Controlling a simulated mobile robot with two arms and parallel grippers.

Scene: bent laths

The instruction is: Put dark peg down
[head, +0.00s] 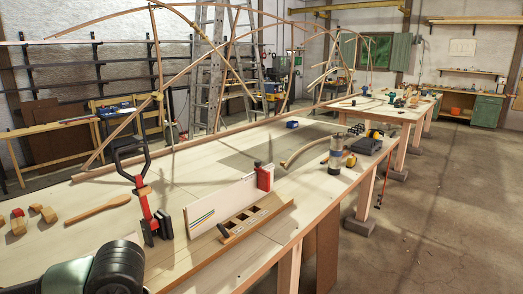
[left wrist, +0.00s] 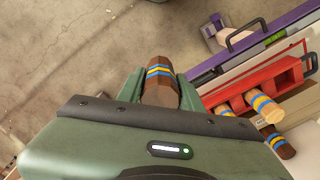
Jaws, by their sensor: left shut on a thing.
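In the left wrist view, my left gripper (left wrist: 160,92) is shut on a dark brown peg (left wrist: 160,68) with blue and yellow bands. The peg sits between the green fingers, and the concrete floor shows behind it. My right gripper is not in view.
On the long workbench (head: 110,235) stand a red and black clamp (head: 146,205), a white striped board (head: 220,205) and a wooden tray with square compartments (head: 262,221). A wooden paddle (head: 98,209) lies at left. Bent laths arch above the bench. Floor at right is mostly clear.

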